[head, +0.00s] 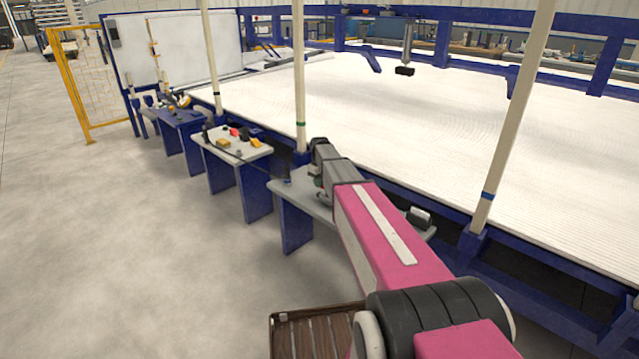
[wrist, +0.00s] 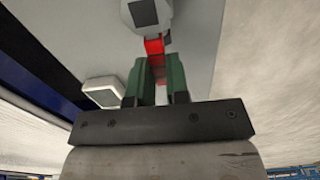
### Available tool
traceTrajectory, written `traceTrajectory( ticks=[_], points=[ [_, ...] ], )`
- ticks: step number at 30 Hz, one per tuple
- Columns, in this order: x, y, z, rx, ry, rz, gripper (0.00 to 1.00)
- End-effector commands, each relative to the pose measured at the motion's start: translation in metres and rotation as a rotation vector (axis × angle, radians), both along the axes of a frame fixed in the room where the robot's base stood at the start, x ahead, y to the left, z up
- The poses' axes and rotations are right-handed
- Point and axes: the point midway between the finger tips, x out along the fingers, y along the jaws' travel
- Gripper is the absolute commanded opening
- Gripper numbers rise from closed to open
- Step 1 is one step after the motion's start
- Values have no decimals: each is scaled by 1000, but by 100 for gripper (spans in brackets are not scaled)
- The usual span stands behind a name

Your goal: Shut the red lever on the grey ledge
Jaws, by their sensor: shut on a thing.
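The red lever (wrist: 154,47) shows in the wrist view, sticking out from a light grey fitting (wrist: 146,14) with a dark square on it. My gripper (wrist: 157,75) has its two green fingers on either side of the red lever and is shut on it. The grey ledge (wrist: 82,35) lies behind the fitting. In the head view the grey ledge (head: 288,190) is the nearest table top beside the large white bed. My arm hides the lever there, and only a bit of my gripper (head: 318,183) shows.
A small pale box (wrist: 103,91) sits on the ledge left of the fingers. Pale upright poles (head: 299,80) stand along the bed edge. A brown slatted crate (head: 315,330) is low in front. Open floor lies left.

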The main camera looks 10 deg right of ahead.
Motion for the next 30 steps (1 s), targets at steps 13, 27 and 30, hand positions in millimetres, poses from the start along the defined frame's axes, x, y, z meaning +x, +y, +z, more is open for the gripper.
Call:
traceTrajectory(
  ticks=[13,27,30],
  points=[
    [7,-13,0,0,1,-258,0],
    [10,-37,0,0,1,-705,0],
    [9,-42,0,0,1,-799,0]
  ],
)
